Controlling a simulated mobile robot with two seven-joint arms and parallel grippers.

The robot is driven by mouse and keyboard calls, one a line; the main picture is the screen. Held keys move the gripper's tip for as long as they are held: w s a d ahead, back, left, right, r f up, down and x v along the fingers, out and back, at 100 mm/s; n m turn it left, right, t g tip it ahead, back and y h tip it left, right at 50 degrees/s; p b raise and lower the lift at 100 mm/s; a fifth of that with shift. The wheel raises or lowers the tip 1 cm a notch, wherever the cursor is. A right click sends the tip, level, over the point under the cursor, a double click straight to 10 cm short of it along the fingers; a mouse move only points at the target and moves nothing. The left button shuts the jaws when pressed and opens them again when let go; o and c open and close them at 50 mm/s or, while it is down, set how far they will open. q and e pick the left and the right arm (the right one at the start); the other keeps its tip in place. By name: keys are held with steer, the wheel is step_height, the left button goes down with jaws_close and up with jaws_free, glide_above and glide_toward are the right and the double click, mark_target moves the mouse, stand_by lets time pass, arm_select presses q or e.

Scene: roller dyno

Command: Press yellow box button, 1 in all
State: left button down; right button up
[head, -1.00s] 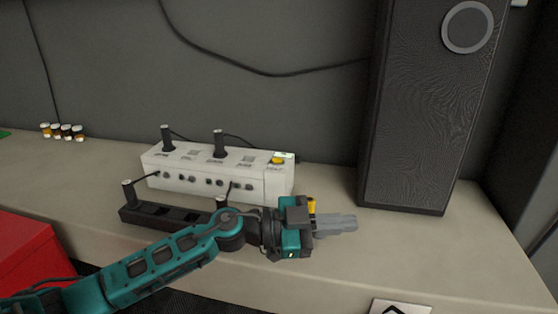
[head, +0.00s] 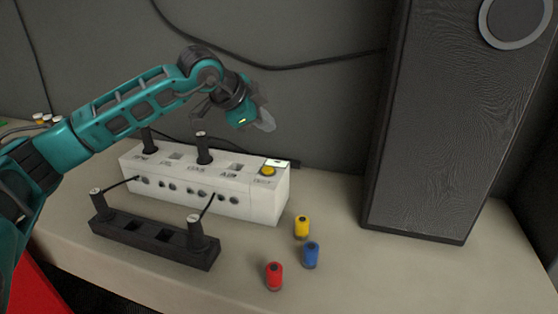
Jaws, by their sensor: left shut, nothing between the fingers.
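The white box (head: 240,190) stands on the counter, with several sockets on its front and plugs in its top. Its round yellow button (head: 267,170) sits on the top at the right end, beside a small lit patch. My left gripper (head: 268,122) is shut and empty. It hangs above the box's right part, higher in the picture than the button and apart from it, with fingers pointing down to the right. My right gripper is not in view.
A black socket strip (head: 150,241) with plugs lies in front of the box. Yellow (head: 302,226), blue (head: 311,255) and red (head: 274,276) cylinders stand to the right. A tall dark speaker (head: 430,130) stands at the right. A cable runs along the wall.

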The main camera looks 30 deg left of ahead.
arm_select(q)
steer(key=shift+w+a+r, duration=0.15)
steer(key=shift+w+a, duration=0.05)
steer(key=shift+s, duration=0.15)
steer(key=b, duration=0.4)
glide_above(266, 171)
step_height(266, 171, down, 8)
steer(key=shift+s+r, duration=0.1)
steer(key=shift+r, duration=0.05)
steer(key=shift+f+b, duration=0.6)
steer(key=shift+b, duration=0.2)
stand_by(1.3)
steer(key=shift+f+b, duration=0.4)
steer(key=shift+b, duration=0.3)
